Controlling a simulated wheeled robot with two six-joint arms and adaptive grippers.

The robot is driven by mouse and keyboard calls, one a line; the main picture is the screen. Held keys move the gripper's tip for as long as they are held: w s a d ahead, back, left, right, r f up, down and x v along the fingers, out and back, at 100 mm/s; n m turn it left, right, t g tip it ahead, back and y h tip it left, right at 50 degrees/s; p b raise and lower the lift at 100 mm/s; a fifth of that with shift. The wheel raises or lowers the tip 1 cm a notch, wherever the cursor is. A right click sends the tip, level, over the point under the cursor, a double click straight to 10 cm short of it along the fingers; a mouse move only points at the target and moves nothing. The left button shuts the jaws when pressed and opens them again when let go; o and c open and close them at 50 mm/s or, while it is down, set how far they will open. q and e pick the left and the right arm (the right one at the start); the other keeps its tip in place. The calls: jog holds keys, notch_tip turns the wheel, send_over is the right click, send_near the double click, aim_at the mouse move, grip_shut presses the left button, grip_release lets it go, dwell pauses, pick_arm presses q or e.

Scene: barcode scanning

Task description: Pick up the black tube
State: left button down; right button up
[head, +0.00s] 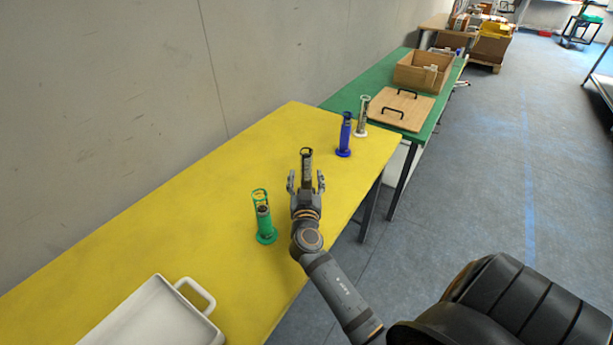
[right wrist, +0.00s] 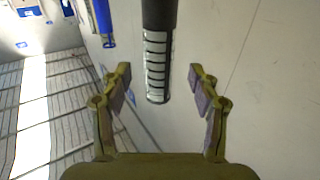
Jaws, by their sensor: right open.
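The black tube (head: 307,168) stands upright on the yellow table, just beyond my right gripper (head: 306,180) in the head view. Its lower part is hidden behind the gripper. In the right wrist view the tube (right wrist: 158,60) shows a striped white label and a black end at the top of the picture. The fingers of my right gripper (right wrist: 160,78) are open, one on each side of the labelled end, with a gap on both sides. Neither finger visibly touches the tube. My left gripper is not in view.
A green tube stand (head: 265,222) is left of my right arm. A blue one (head: 345,138) and a white one (head: 361,120) stand to the right at the table's far end. A white tray (head: 150,315) lies front left. A wooden box (head: 422,72) sits on the green table.

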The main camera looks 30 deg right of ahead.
aim_at(307, 171)
jog(key=shift+w+d+r+p, duration=0.2)
jog(key=shift+w+d+p, duration=0.2)
jog(key=shift+w, duration=0.1)
jog(key=shift+w+d+r+p, duration=0.15)
jog(key=shift+w+d+p, duration=0.25)
jog(key=shift+w, duration=0.1)
jog(key=shift+w+d+f, duration=0.25)
jog(key=shift+w+d, duration=0.15)
jog(key=shift+w, duration=0.15)
jog(key=shift+w+d+f, duration=0.2)
jog(key=shift+w+d, duration=0.15)
jog(key=shift+w, duration=0.2)
jog(key=shift+a, duration=0.1)
jog(key=shift+s+r, duration=0.1)
jog(key=shift+s, duration=0.05)
jog(key=shift+c, duration=0.3)
jog(key=shift+c, duration=1.2)
jog(key=c, duration=0.7)
grip_shut()
